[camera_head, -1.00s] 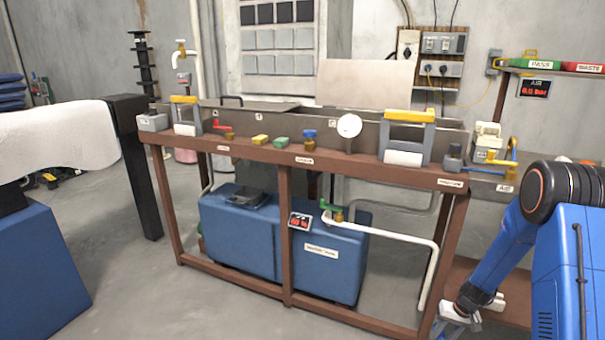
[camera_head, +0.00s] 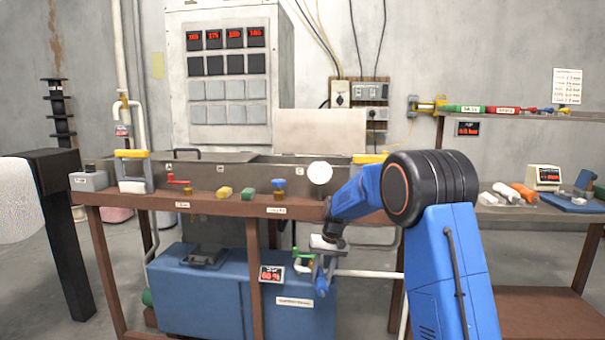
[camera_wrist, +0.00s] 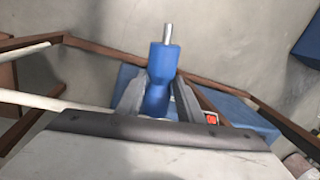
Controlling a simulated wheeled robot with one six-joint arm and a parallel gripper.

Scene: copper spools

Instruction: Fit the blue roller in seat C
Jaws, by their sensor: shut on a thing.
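The blue roller (camera_wrist: 160,75) is a blue cylinder with a narrowed waist and a pale metal shaft at its far end. My arm hides the trough's right part.
The brown bench (camera_head: 140,198) carries a yellow block (camera_head: 224,193), a green block (camera_head: 248,194), a blue-capped brass valve (camera_head: 279,190) and a round white gauge (camera_head: 320,173). A blue tank (camera_head: 215,300) and white pipe (camera_head: 370,274) are below. A side table at right holds an orange-and-white row of parts.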

